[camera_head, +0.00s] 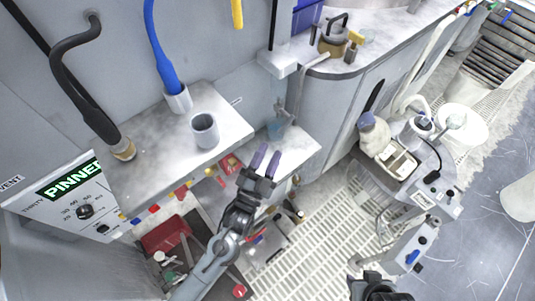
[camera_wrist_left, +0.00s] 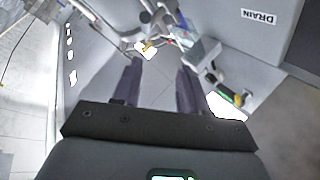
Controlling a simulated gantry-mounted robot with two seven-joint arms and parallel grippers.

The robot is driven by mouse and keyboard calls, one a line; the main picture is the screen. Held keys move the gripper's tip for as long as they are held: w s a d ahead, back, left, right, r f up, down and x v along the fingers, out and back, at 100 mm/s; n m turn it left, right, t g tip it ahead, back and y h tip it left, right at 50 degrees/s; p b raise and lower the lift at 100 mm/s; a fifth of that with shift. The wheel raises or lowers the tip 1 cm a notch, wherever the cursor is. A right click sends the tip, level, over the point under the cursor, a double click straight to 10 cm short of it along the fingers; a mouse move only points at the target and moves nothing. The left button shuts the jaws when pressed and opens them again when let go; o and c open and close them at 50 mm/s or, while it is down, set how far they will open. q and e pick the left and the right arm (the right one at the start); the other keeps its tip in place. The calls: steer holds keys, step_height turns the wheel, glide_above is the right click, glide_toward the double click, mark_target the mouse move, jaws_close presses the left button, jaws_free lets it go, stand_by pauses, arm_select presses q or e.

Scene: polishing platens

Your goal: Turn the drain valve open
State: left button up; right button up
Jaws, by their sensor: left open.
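A DRAIN label (camera_wrist_left: 261,17) is on a grey panel at the upper right of the left wrist view. Below it, a small dark fitting with green and yellow parts (camera_wrist_left: 228,92) sits right of my fingers; I cannot tell if it is the drain valve or how its handle stands. My left gripper (camera_head: 265,158) is open and empty, its two purple fingers pointing up toward the small lower ledge in the head view. Its fingers also show in the left wrist view (camera_wrist_left: 158,82). My right gripper (camera_head: 368,286) is only partly seen at the bottom edge.
A grey shelf (camera_head: 150,178) with a grey cup (camera_head: 205,131) stands left of my left gripper. A bluish fitting (camera_head: 277,124) stands on the lower ledge (camera_head: 305,148) just beyond the fingers. A cart (camera_head: 430,185) with bottles stands to the right. White grating floor lies between.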

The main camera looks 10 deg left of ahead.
mark_target(284, 130)
arm_select(q)
steer(key=shift+s, duration=0.1)
stand_by(0.3)
steer(key=w+n+g+y+p, duration=0.1)
steer(key=w+y+p, duration=0.1)
steer(key=w, duration=0.2)
steer(key=w+d+n+g+y+p, duration=0.1)
steer(key=w+y+p, duration=0.1)
steer(key=w, duration=0.2)
steer(key=w+d+n+g+y+p, duration=0.1)
steer(key=w+n+y+p, duration=0.1)
steer(key=w, duration=0.3)
steer(key=shift+d+f+y, duration=0.1)
steer(key=shift+d+y, duration=0.1)
steer(key=shift+y, duration=0.1)
steer(key=shift+c, duration=0.3)
jaws_close()
steer(key=shift+w+d+f+n+t+b, duration=0.15)
steer(key=shift+n+t+b, duration=0.9)
steer(key=shift+b, duration=1.25)
